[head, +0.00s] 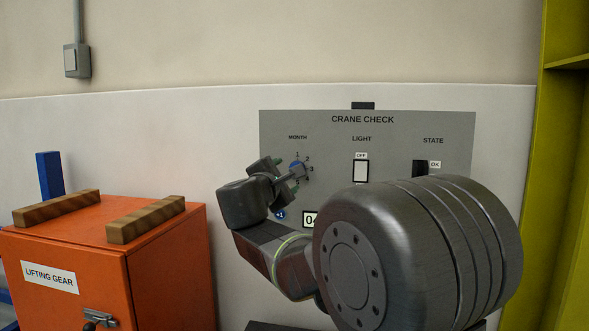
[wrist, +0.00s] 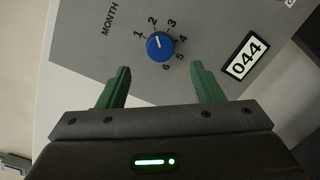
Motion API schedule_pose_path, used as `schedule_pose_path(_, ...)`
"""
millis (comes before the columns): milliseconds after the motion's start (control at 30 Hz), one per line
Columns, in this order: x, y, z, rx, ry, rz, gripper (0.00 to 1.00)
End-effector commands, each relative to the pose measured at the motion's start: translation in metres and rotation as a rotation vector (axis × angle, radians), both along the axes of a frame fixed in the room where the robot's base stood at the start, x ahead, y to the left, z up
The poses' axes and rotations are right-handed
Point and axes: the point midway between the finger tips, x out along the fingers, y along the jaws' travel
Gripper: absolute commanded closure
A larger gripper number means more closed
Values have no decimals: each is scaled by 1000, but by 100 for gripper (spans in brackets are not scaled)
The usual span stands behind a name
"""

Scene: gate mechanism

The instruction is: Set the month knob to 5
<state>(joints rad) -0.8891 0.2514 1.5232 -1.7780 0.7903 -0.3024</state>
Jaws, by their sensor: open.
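The month knob (wrist: 160,46) is a round blue dial on the grey crane check panel (head: 362,131). Numbers 1 to 6 are printed around it. In the wrist view its white pointer mark appears to point towards the 2. In the head view the knob (head: 296,166) is partly hidden by my gripper (head: 281,172). In the wrist view my gripper (wrist: 160,75) is open and empty. Its two green fingers are spread wide, one to each side below the knob in the picture, and do not appear to touch it.
A window reading 044 (wrist: 245,56) is on the panel near the knob. An orange lifting gear cabinet (head: 165,280) stands at left, and a yellow-green frame (head: 553,200) at right.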

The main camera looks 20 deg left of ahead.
Motion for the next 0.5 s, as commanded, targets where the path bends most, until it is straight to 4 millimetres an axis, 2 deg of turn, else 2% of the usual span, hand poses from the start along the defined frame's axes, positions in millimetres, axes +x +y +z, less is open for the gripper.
schedule_pose_path(33,13,1,2,-2,0,-3,40)
schedule_pose_path(200,45,5,1,-1,1,-2,40)
schedule_pose_path(333,62,7,1,-1,1,-1,40)
schedule_pose_path(500,73,9,0,0,1,0,40)
